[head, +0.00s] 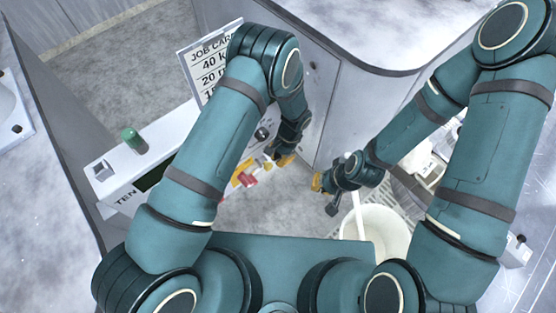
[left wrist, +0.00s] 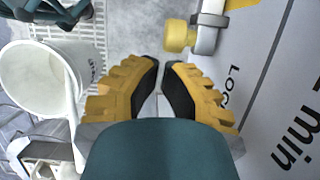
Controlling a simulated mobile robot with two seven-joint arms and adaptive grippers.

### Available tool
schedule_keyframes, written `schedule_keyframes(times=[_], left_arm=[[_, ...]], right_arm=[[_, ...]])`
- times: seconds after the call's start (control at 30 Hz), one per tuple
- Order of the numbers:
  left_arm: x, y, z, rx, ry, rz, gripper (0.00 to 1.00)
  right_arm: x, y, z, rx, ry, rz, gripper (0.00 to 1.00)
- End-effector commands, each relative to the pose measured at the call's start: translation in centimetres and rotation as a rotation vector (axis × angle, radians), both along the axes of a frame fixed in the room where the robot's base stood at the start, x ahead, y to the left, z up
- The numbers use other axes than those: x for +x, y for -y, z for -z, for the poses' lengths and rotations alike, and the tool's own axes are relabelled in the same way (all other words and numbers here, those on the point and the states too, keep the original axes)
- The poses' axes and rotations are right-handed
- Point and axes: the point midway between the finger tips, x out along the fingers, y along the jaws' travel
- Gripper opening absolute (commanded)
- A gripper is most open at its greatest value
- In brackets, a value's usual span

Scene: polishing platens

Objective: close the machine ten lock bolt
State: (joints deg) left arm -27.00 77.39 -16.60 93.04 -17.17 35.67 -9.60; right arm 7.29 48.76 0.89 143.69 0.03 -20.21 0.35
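The machine ten front panel (head: 150,170), marked TEN, stands left of centre in the head view. A small silver bolt (left wrist: 208,35) with a yellow knob (left wrist: 178,36) shows on it at the top of the left wrist view, beside lettering starting LOC. My left gripper (head: 283,160) is beside the panel. In the left wrist view its fingertips (left wrist: 161,66) are almost together, with nothing between them, and apart from the knob. My right gripper (head: 317,183) is to the right, away from the panel; its finger gap is unclear.
A white bucket (head: 388,240) with a pale handle in it stands below my right gripper. A job card (head: 196,62) stands behind my left arm. A green knob (head: 134,140) tops the panel. Grey floor is clear between the grippers.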

Motion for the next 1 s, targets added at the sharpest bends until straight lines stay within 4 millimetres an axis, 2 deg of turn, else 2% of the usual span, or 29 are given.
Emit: schedule_keyframes(times=[0.3,0.5,0.67,1.0], left_arm=[[1.4,1.5,-6.2,-0.003,0.004,0.0,0.0],[2.0,2.2,-8.8,-0.002,0.002,0.0,0.0],[2.1,2.3,-9.6,-0.001,0.001,0.0,0.0],[2.1,2.3,-9.7,0.0,0.0,0.0,0.0]], right_arm=[[0.0,0.0,0.0,0.0,0.0,0.0,0.0],[0.0,0.0,0.0,0.0,0.0,0.0,0.0],[0.0,0.0,0.0,0.0,0.0,0.0,0.0],[0.0,0.0,0.0,0.0,0.0,0.0,0.0]])
